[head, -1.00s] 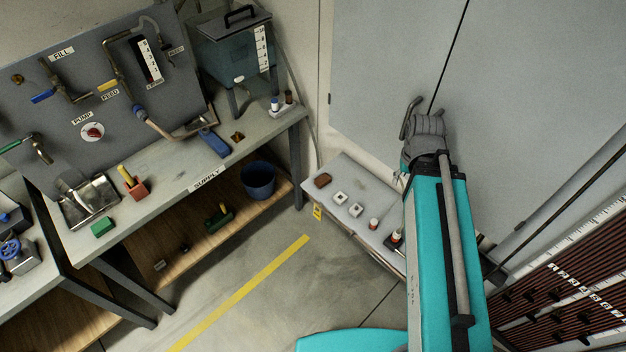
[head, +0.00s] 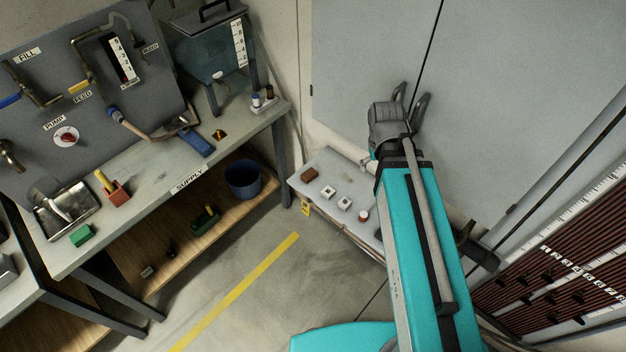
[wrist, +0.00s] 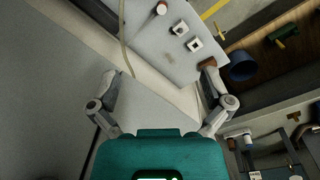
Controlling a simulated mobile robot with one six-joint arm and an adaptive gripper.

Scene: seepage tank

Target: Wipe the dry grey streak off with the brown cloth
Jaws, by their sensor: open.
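The brown cloth (head: 310,174) is a small, folded, block-like piece at the far left corner of the low grey bench. It also shows in the wrist view (wrist: 208,63), just beyond the right finger, which hides part of it. A faint dull mark (head: 347,177) on the bench top, right of the cloth, looks like the grey streak; it is a pale smudge in the wrist view (wrist: 168,57). My gripper (wrist: 160,92) is open and empty, its fingers spread wide. In the head view the fingers stand above and to the right of the bench, against the grey cabinet.
Two small white square pieces (head: 336,197) and a red-and-white container (head: 363,215) stand along the bench's front. The supply table (head: 230,150) is at left, with a blue bucket (head: 243,179) on its lower shelf. Grey cabinet doors (head: 370,50) rise behind the bench.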

